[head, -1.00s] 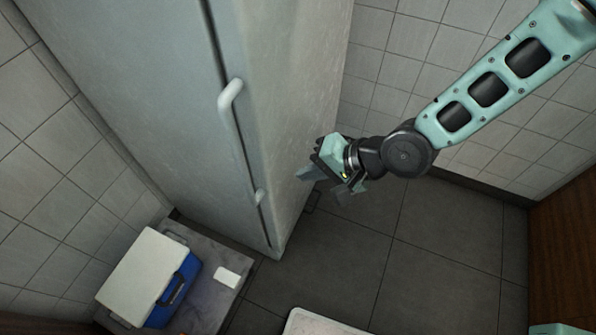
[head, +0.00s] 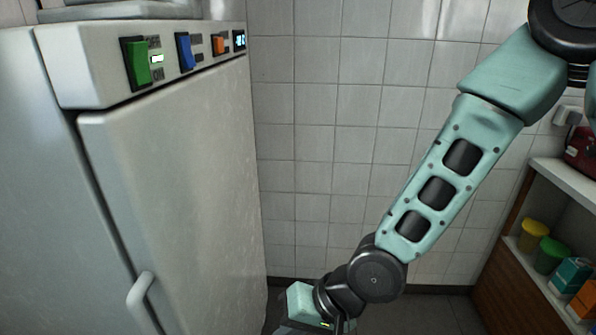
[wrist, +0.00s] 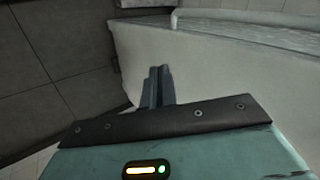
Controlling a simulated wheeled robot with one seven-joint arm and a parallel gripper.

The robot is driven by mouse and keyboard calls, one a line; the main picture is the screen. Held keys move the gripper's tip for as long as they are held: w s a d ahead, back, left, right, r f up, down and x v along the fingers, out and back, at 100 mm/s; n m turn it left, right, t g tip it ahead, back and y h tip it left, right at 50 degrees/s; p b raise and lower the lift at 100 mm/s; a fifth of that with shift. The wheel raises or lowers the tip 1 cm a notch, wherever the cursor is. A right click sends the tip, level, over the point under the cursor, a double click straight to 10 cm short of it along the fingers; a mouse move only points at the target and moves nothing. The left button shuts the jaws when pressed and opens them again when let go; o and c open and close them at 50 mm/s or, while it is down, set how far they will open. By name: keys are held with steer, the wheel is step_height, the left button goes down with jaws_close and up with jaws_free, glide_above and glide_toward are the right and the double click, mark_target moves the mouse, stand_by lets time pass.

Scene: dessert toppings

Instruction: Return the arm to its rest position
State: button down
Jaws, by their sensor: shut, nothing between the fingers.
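My arm reaches down from the upper right of the head view, with several dark oval openings in its teal link. My gripper (wrist: 158,86) shows in the wrist view with its two fingers together and nothing between them. In the head view only the gripper's teal body shows at the bottom edge; the fingertips are cut off. The gripper is beside the side of the white fridge (head: 185,180), and I cannot tell how large the gap is.
The fridge has a pale handle (head: 141,302) and a control panel with a green switch (head: 137,63). A wooden shelf unit (head: 508,283) at the right holds a yellow cup (head: 533,235), a green cup (head: 549,255) and cartons (head: 570,274). A tiled wall stands behind.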

steer(key=s+d+r+n+h+p, duration=0.1)
steer(key=s+d+r+n+h, duration=0.2)
steer(key=d+r, duration=0.5)
steer(key=s+d+r+n+h+p, duration=0.2)
steer(key=s+d+r+h, duration=0.1)
steer(key=s+d+r, duration=0.3)
step_height(320, 180, up, 3)
steer(key=shift+d+r+n+h+p, duration=0.2)
steer(key=shift+d+n+h+p, duration=0.15)
steer(key=shift+d, duration=0.85)
steer(key=shift+s, duration=0.1)
